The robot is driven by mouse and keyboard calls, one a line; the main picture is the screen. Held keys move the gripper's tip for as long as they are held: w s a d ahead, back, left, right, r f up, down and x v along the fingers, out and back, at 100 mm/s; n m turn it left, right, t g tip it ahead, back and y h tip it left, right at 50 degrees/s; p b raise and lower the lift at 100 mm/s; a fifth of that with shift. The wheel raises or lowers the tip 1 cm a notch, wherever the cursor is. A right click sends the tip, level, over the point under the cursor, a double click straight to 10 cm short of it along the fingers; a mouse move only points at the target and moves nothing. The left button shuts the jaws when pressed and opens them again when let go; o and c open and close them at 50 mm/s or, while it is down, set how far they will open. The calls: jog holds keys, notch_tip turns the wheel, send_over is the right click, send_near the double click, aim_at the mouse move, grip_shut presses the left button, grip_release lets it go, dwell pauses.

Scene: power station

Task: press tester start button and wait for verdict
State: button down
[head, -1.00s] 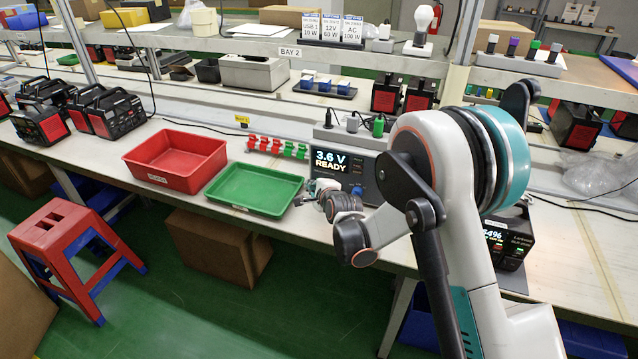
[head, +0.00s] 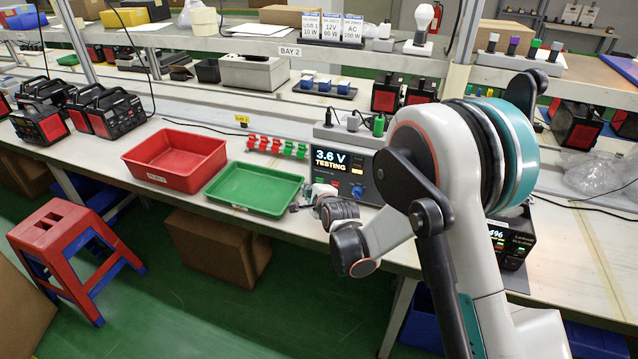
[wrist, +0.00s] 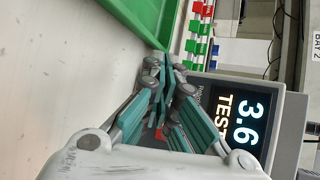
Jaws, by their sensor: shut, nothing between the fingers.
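The tester (head: 375,168) is a grey box on the bench, and its screen (head: 338,161) reads "3.6 V TESTING". A blue knob (head: 357,191) shows at its lower front. The screen also shows sideways in the wrist view (wrist: 237,118), partly cut off by my gripper. My gripper (head: 298,207) is shut and empty, low in front of the tester, beside the green tray's right end. In the wrist view its fingertips (wrist: 165,65) are together near the tray corner. I cannot make out the start button for certain; a small red patch (wrist: 160,133) shows between the finger links.
The green tray (head: 253,204) and red bin (head: 150,181) stand left of the tester. A row of red and green clips (head: 275,147) lies behind the tray. A black unit with a lit screen (head: 515,238) stands right, beyond my arm. A red and blue stool (head: 75,245) stands on the floor.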

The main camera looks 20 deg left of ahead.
jog(key=shift+s+a, duration=0.1)
jog(key=shift+s, duration=2)
